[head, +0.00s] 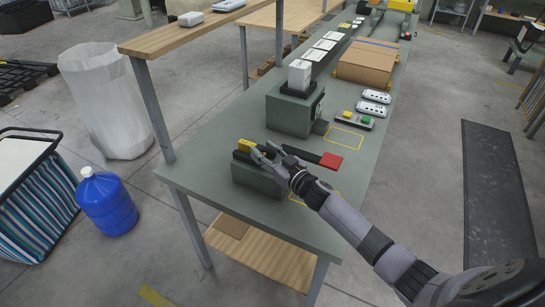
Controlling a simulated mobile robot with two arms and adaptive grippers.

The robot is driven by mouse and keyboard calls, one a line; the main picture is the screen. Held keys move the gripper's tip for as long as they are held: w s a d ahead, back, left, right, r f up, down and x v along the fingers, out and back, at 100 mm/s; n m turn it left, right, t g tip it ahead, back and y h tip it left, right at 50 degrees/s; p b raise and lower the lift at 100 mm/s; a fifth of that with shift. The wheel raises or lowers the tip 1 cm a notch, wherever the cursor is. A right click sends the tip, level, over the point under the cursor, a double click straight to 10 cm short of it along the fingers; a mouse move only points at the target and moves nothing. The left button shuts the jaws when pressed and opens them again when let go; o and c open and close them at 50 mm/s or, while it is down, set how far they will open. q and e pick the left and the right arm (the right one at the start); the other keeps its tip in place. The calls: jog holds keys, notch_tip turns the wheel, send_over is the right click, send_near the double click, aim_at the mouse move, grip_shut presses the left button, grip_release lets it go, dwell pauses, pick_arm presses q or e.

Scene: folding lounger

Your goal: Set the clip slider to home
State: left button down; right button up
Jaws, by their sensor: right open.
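A grey-green fixture (258,178) stands at the near end of the workbench. A yellow block (245,145), which looks like the clip slider, sits on its top. A dark bar runs right from that area to a red block (331,160). My right gripper (262,151) is open, with its fingers just right of the yellow block and over the fixture. I cannot tell whether a finger touches the block. The gripper and wrist hide part of the fixture and bar. My left gripper is not in view.
A larger green machine (290,116) with a white box stands behind. A button box (352,120), white power strips (374,103) and a cardboard box (366,65) lie farther along the workbench (210,139). A shelf post (152,108) rises left. A blue water jug (107,204) stands on the floor.

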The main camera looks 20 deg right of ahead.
jog(key=v, duration=1.1)
jog(key=shift+s+d, duration=0.2)
jog(key=shift+s, duration=0.15)
jog(key=shift+f, duration=0.1)
